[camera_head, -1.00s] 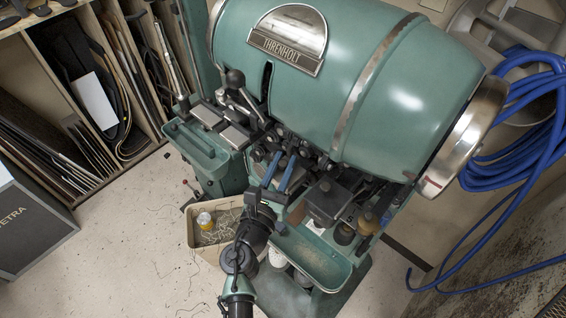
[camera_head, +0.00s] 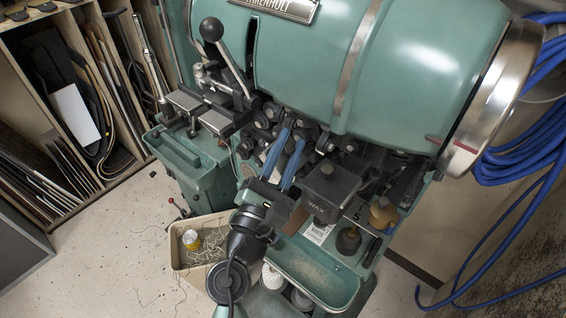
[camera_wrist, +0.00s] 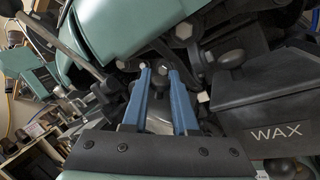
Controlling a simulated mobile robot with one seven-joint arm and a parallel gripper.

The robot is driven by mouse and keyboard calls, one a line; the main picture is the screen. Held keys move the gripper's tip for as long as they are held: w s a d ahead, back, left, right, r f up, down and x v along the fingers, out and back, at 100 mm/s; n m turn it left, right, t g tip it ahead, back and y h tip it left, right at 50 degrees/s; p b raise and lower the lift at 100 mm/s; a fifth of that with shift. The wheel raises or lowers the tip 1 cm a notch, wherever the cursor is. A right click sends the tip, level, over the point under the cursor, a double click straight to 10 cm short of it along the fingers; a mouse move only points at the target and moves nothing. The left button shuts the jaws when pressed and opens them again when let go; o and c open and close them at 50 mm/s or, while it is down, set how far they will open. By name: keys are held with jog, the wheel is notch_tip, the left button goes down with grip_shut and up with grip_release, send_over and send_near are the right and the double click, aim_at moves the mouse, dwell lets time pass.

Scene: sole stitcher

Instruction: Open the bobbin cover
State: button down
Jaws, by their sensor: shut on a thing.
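The teal stitching machine (camera_head: 400,70) fills the upper part of the head view. My gripper (camera_head: 292,137) reaches up into the dark mechanism under its drum, with two blue fingers. In the wrist view, the fingertips (camera_wrist: 156,70) converge on a small dark part among bolts and round knobs. The gripper is shut on that part, which is mostly hidden between the tips. A pale metallic surface (camera_wrist: 160,118) shows between the fingers lower down. I cannot tell for certain which piece is the bobbin cover.
A dark WAX box (camera_head: 328,190) sits close right of the fingers; it also shows in the wrist view (camera_wrist: 270,110). A ball-topped lever (camera_head: 212,30) rises at left. A teal tray (camera_head: 310,275) and a scrap bin (camera_head: 180,268) are below. Blue hose (camera_head: 540,140) hangs right.

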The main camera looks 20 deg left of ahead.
jog(key=shift+s+d+m+h+b, duration=0.15)
jog(key=shift+d+m+h+b, duration=0.2)
jog(key=shift+m+b, duration=0.7)
jog(key=c, duration=0.7)
grip_release()
jog(key=shift+d, duration=0.1)
jog(key=shift+r, duration=0.1)
